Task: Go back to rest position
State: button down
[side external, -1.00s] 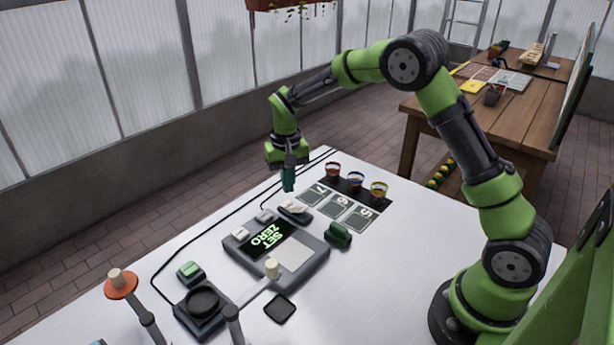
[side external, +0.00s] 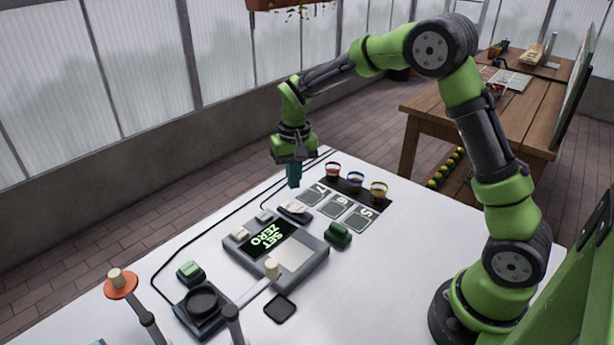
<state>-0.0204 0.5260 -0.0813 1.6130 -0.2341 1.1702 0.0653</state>
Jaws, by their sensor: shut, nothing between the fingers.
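My gripper (side external: 293,182) hangs at the end of my green arm, pointing down above the far part of the white table (side external: 170,258). Its teal fingers are together with nothing between them. It is above and behind the grey device (side external: 302,258), whose dark screen reads "SET ZERO". The gripper appears apart from everything on the table, though its exact height is hard to tell.
Three small cups, red (side external: 333,171), blue (side external: 355,181) and orange (side external: 378,190), stand behind numbered cards (side external: 335,207). A dark green object (side external: 338,235) lies right of the device. A green button box (side external: 191,271) and black round pad (side external: 203,300) are front left.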

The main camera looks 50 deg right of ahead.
jog(key=s+a+r+t, duration=0.2)
jog(key=s+r, duration=0.5)
jog(key=s, duration=0.4)
jog(key=s+a+r+n+t+y, duration=0.1)
jog(key=s+r+t, duration=0.4)
jog(key=s, duration=0.6)
notch_tip(320, 180, up, 3)
jog(key=shift+a+f+n+y, duration=0.1)
jog(key=shift+a+n+y, duration=0.2)
jog(key=shift+a, duration=0.45)
